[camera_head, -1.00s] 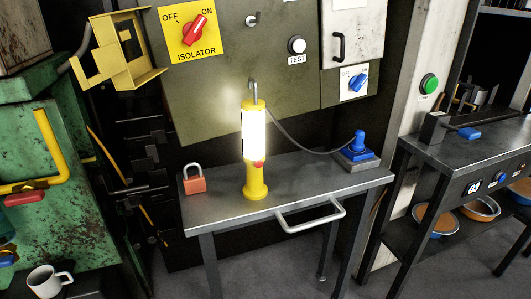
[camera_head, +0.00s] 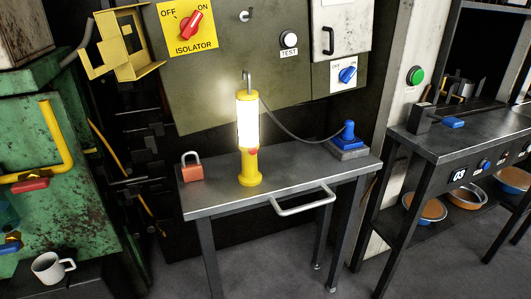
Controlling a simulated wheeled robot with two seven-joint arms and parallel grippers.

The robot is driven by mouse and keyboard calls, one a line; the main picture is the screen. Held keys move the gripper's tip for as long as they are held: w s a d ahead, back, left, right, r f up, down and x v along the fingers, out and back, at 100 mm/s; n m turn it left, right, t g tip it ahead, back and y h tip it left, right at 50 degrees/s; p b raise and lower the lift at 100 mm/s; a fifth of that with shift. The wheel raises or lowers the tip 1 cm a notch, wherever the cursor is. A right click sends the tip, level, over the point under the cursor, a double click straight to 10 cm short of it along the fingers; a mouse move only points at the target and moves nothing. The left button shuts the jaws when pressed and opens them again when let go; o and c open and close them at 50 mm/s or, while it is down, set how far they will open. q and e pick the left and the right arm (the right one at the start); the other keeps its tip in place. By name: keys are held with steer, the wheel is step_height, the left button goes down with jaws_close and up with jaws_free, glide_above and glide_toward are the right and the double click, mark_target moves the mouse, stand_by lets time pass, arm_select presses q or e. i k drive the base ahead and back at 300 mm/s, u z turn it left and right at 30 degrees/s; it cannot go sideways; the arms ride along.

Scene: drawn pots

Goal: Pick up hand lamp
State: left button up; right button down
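The hand lamp (camera_head: 249,181) stands upright on a small metal table (camera_head: 216,203). It has a yellow base and cap, a glowing white tube, a small red button and a hook on top. A dark cable runs from near its top to a blue plug on a grey block (camera_head: 348,141) at the table's right end. Neither of my grippers shows in the head view.
A red padlock (camera_head: 191,167) stands left of the lamp. A handle (camera_head: 304,200) sticks out from the table's front edge. The isolator panel (camera_head: 211,98) rises behind. A white mug (camera_head: 50,268) is lower left; a workbench (camera_head: 431,148) is at right.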

mark_target(247, 98)
steer(key=z, duration=0.1)
steer(key=k, duration=0.75)
steer(key=z, duration=1.35)
steer(key=i, duration=1.45)
steer(key=u, duration=1.3)
steer(key=i, duration=0.85)
steer(key=u, duration=0.95)
